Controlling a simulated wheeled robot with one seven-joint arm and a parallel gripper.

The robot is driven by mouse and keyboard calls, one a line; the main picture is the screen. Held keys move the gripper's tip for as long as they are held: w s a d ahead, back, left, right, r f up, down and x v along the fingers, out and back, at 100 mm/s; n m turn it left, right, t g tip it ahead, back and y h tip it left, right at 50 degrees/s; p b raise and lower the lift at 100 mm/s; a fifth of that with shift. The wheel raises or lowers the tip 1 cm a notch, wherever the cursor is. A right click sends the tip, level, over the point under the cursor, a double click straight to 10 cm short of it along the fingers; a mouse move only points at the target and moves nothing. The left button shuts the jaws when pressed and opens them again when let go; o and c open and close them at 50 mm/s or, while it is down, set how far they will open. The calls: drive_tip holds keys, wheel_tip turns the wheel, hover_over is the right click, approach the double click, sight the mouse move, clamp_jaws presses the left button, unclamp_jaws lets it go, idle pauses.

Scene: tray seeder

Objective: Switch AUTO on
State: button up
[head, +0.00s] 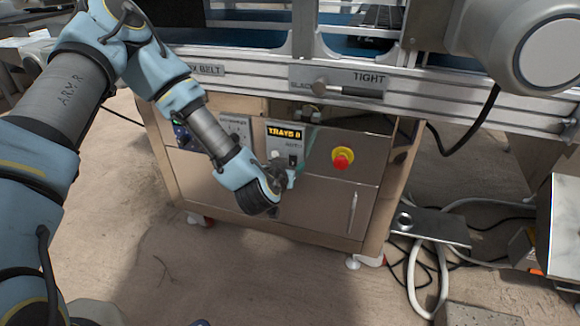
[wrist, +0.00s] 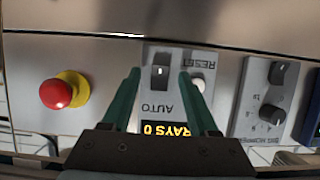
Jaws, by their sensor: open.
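The AUTO switch (wrist: 160,76) is a small dark switch with a light mark, on a grey control panel; the wrist view shows the panel upside down. Whether it is on or off I cannot tell. My gripper (wrist: 159,85) is open, with its two green fingers on either side of the switch in that view; contact cannot be made out. A lit display (wrist: 166,130) reading TRAYS 0 sits by the AUTO label, and it also shows in the head view (head: 286,134). In the head view my gripper (head: 284,172) is at the panel and partly covers the switch area.
A white RESET button (wrist: 197,85) is close beside one finger. A red emergency stop on a yellow base (head: 342,158) is on the cabinet front (head: 322,187). A panel with black knobs (wrist: 272,95) is on the other side. A machine rail (head: 440,92) runs above.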

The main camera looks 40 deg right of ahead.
drive_tip(key=shift+w+d, duration=0.1)
drive_tip(key=shift+c, duration=0.2)
clamp_jaws()
idle(0.4)
